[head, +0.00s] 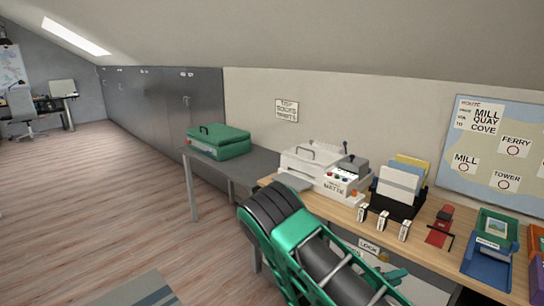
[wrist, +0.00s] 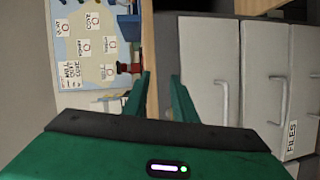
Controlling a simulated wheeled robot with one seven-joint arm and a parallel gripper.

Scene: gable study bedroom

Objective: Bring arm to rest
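My arm (head: 283,228), green with black joints, is bent in the lower middle of the head view, in front of the wooden desk (head: 337,208). It hides part of the desk's front and the space below. My gripper (wrist: 161,78) shows in the wrist view with two green fingers apart and nothing between them. The wrist picture is turned sideways, with the map board (wrist: 107,47) at left and pale drawer fronts (wrist: 210,62) at right.
On the desk stand a white machine (head: 312,165), a paper holder (head: 398,188), a red stapler-like tool (head: 440,228) and a blue tray (head: 487,257). A green case (head: 218,141) sits on a grey table (head: 250,165). The wood floor (head: 90,190) at left is clear.

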